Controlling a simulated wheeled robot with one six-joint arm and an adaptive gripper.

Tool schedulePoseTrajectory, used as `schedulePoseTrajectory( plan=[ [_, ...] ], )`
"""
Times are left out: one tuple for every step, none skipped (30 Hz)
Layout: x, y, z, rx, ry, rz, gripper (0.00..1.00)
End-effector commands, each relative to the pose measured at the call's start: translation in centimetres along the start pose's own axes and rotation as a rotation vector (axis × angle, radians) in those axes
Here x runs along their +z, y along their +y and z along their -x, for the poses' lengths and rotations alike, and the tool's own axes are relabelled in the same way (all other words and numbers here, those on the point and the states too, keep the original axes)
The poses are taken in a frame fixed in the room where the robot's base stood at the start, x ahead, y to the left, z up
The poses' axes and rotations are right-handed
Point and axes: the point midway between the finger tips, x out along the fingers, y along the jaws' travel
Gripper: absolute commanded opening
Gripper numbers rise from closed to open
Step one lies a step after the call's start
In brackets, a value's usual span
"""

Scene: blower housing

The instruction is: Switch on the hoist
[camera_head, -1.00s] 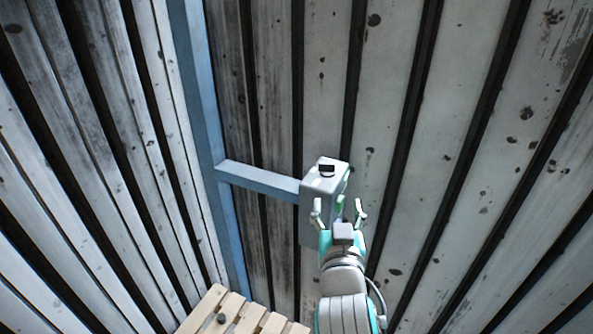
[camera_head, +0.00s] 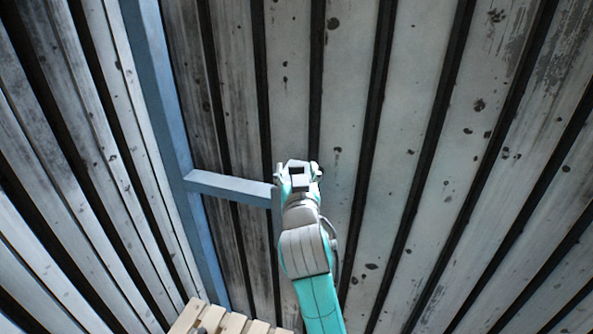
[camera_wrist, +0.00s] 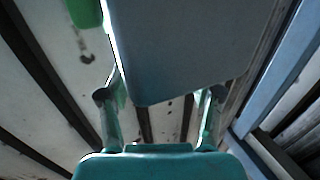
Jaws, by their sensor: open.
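A grey box (camera_wrist: 185,45), apparently the hoist's control box, fills the upper middle of the wrist view. A green part (camera_wrist: 84,12) shows at its left edge. No lever or button can be made out on it. My gripper (camera_head: 299,170) is in front of the box in the head view and hides most of it. In the wrist view my gripper's two fingers (camera_wrist: 160,96) stand apart, one near each side of the box's lower end. I cannot tell whether they touch it.
A blue-grey post (camera_head: 165,110) with a side bar (camera_head: 230,188) runs to the box's place. Slatted, stained metal walls (camera_head: 420,130) meet in the corner behind. A wooden slatted pallet (camera_head: 228,324) lies at the bottom. Space to the right is clear.

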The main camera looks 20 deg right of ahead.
Motion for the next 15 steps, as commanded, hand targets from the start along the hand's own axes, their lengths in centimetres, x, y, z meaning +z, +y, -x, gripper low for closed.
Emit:
schedulePoseTrajectory(
  plan=[
    [-0.03,0.03,-0.27,0.001,0.0,0.0,0.65],
    [-0.03,0.04,-0.36,0.0,0.0,0.0,0.65],
    [-0.03,0.04,-0.45,0.0,0.0,0.0,0.65],
    [-0.02,0.04,-0.49,0.0,0.0,0.0,0.65],
    [-0.02,0.04,-0.52,0.0,0.0,0.0,0.65],
    [-0.01,0.03,-0.53,0.0,0.0,0.0,0.65],
    [-0.01,0.03,-0.52,0.0,0.0,0.0,0.65],
    [-0.01,0.03,-0.52,0.0,0.0,0.0,0.65],
    [0.0,0.03,-0.51,0.0,0.0,0.0,0.65],
    [0.0,0.03,-0.51,0.0,0.0,0.0,0.65],
    [0.0,0.03,-0.51,0.0,0.0,0.0,0.65],
    [0.0,0.02,-0.5,0.0,0.0,0.0,0.55],
    [0.0,0.03,-0.5,0.0,0.0,0.0,0.47],
    [0.0,0.02,-0.5,0.0,0.0,0.0,0.4],
    [0.0,0.02,-0.49,0.0,0.0,0.0,0.3]
  ],
)
